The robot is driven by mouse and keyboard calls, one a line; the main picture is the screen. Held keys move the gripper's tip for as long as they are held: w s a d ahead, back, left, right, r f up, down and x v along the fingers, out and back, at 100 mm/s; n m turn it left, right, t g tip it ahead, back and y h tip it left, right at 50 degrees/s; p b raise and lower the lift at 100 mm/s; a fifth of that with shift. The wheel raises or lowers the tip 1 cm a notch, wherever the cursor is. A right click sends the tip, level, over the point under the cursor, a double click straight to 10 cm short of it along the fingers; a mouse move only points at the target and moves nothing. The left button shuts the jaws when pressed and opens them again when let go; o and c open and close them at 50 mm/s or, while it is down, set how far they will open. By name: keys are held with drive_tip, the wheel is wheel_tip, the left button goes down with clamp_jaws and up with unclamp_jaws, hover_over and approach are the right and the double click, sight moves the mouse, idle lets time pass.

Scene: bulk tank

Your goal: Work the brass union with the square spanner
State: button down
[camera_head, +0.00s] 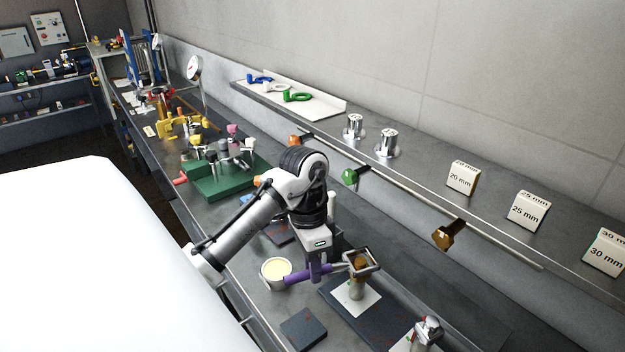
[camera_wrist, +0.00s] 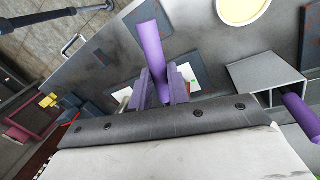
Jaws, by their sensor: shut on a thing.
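My gripper (camera_head: 318,268) points down at the near part of the bench and is shut on the purple handle of the square spanner (camera_head: 296,277). In the wrist view the purple handle (camera_wrist: 151,45) stands between the two fingers (camera_wrist: 163,88). The spanner's grey square head (camera_head: 372,258) lies over the brass union (camera_head: 358,287), and brass shows inside the square opening. It looks to be around the union's top; I cannot tell how far down it sits. The union stands upright on a white square on a dark plate. In the wrist view the union and spanner head are hidden.
A cup with pale yellow contents (camera_head: 276,271) stands just left of the handle. A metal fitting (camera_head: 428,330) stands to the right. A rail with coloured knobs (camera_head: 449,234) and a shelf with size blocks (camera_head: 528,211) run behind. A green block with fittings (camera_head: 215,185) lies farther along the bench.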

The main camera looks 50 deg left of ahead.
drive_tip(key=shift+r, duration=2.1)
drive_tip(key=shift+w+d, duration=0.1)
